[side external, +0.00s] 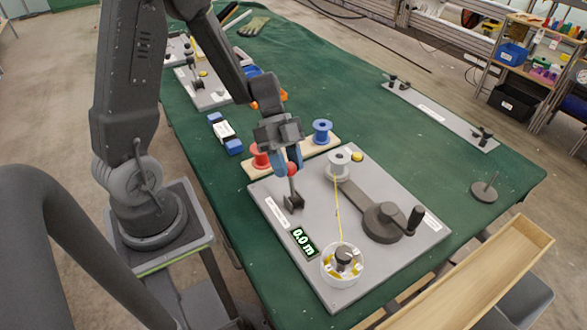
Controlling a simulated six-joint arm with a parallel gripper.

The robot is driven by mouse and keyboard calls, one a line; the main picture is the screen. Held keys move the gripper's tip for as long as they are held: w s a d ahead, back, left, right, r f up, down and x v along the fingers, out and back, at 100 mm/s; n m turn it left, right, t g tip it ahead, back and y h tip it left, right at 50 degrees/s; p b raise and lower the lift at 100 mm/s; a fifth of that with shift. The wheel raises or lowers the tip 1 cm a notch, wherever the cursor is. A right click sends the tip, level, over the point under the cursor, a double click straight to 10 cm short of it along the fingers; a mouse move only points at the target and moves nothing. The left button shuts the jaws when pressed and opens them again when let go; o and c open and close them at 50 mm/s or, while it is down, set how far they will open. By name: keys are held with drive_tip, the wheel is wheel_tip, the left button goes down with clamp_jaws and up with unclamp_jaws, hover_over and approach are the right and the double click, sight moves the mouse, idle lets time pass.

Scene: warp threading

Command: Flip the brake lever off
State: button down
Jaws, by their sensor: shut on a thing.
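The brake lever (292,196) is a thin upright stick on a small dark block, near the left edge of a grey board (315,207). My gripper (288,168) points down with its blue fingertips around the lever's top and is shut on it. Which way the lever is tipped is hard to tell.
The board carries a white spool (339,163) with a yellow thread running to a round clear holder (342,266), a dark hand crank (386,222) and a display reading "0.0 m" (304,241). Red (261,156) and blue (322,131) spools stand behind.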

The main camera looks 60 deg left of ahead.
drive_tip(key=shift+a+f, duration=0.4)
drive_tip(key=shift+a, duration=0.35)
drive_tip(key=shift+a+f, duration=0.35)
drive_tip(key=shift+a, duration=0.4)
drive_tip(key=c, duration=0.8)
unclamp_jaws()
drive_tip(key=shift+o, duration=0.2)
drive_tip(key=s+v, duration=0.1)
drive_tip(key=v, duration=1.2)
drive_tip(key=shift+w+a+r, duration=0.2)
drive_tip(key=shift+w+r, duration=0.25)
drive_tip(key=shift+w, duration=0.1)
